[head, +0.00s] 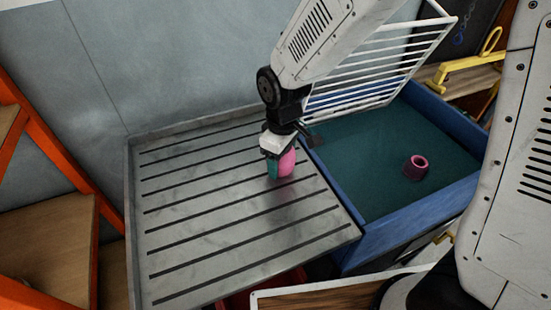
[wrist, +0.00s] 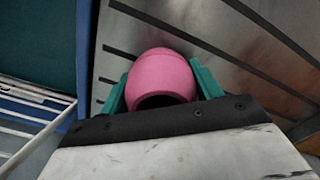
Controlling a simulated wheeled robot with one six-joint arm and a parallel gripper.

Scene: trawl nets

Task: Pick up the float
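A pink rounded float (head: 287,163) is at the slatted metal table, between the green fingers of my gripper (head: 279,168). In the wrist view the pink float (wrist: 162,75) fills the space between the two green fingers (wrist: 160,90), which press against its left and right sides. A dark hole shows at its near end. My gripper points down over the table and looks shut on the float. I cannot tell whether the float rests on the slats or hangs just above them. A second pink piece with a hole (head: 415,167) sits in the blue bin.
The slatted metal table (head: 200,215) has a raised rim and is otherwise bare. A blue bin (head: 385,235) with a dark green floor adjoins its right side. A white wire rack (head: 385,60) stands at the back. An orange shelf frame (head: 45,140) is at left.

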